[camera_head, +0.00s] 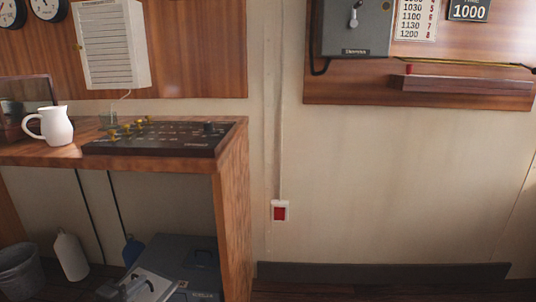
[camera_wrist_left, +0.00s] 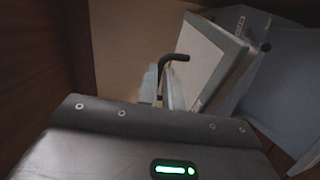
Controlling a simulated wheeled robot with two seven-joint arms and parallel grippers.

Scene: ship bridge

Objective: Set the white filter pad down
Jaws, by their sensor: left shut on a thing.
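My left gripper (camera_head: 125,289) is low under the wooden counter, at the bottom of the head view. It is shut; in the left wrist view its pale fingers (camera_wrist_left: 162,88) show with a black hooked handle between them. The white filter pad appears to be the pale, grey-edged panel (camera_wrist_left: 207,58) tilted just right of the fingers in the wrist view. A pale slab in the head view (camera_head: 158,284) seems to be the same thing. How the handle joins the panel cannot be made out. My right gripper is not in view.
A blue-grey case (camera_head: 203,259) stands under the wooden counter (camera_head: 232,190), right behind the gripper. A white bottle (camera_head: 71,256) and a grey bin (camera_head: 20,271) are to the left. On top are a white jug (camera_head: 51,126) and a control panel (camera_head: 160,138).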

